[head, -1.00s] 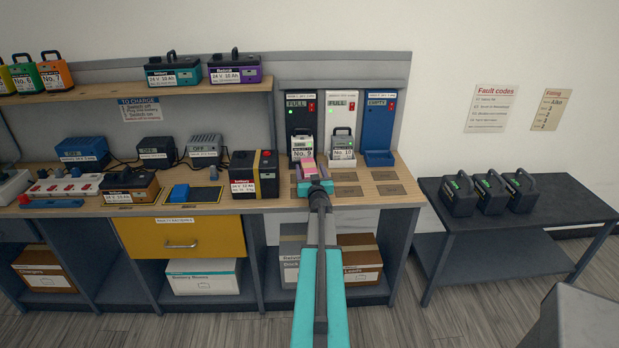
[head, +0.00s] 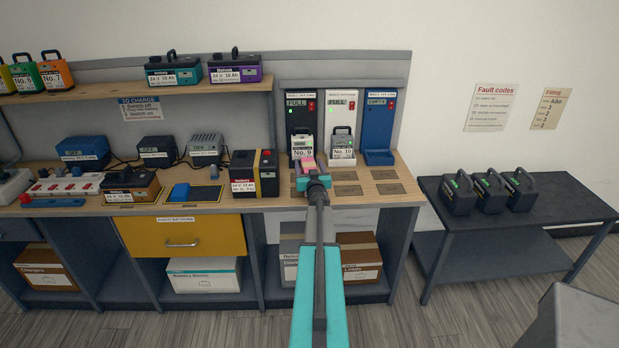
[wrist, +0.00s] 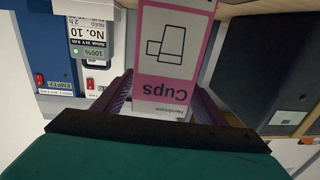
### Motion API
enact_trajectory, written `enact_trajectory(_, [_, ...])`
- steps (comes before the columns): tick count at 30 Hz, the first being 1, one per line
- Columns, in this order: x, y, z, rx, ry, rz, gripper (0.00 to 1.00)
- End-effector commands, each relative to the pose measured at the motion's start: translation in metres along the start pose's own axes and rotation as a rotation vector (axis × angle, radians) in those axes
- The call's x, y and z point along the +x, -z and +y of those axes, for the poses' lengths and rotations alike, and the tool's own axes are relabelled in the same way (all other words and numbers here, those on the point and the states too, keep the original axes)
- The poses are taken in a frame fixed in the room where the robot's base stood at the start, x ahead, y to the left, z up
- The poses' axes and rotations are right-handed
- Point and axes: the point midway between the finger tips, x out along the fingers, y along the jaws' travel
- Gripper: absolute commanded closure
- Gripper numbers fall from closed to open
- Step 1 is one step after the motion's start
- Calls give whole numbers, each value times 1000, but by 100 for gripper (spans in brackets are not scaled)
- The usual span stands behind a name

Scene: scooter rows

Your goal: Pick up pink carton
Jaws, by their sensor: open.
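The pink carton (wrist: 175,55) is pink and white, with a cup drawing and the word "Cups", which appears upside down in the wrist view. Its near end lies between the two fingers of my gripper (wrist: 178,105), which are open, one on each side. In the head view the carton (head: 307,163) shows as a small pink patch on the bench in front of the No. 9 battery. My gripper (head: 312,180) is just in front of it there and hides its lower part. Contact between fingers and carton cannot be told.
The No. 9 battery (head: 303,146) and No. 10 battery (head: 342,147) stand in chargers close behind. A black battery box (head: 253,175) is to the left on the bench (head: 290,201). The blue charger bay (head: 378,120) at right is empty.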

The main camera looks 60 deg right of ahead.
Motion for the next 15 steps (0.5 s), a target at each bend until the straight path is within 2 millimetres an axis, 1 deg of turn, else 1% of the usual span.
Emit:
enact_trajectory(2, [0,0,0,0,0,0,35])
enact_trajectory(3, [0,0,0,0,0,0,39])
enact_trajectory(5, [0,0,0,0,0,0,49])
enact_trajectory(6, [0,0,0,0,0,0,55])
enact_trajectory(13, [0,0,0,0,0,0,94])
enact_trajectory(14, [0,0,0,0,0,0,98])
enact_trajectory(15, [0,1,0,0,0,1,98])
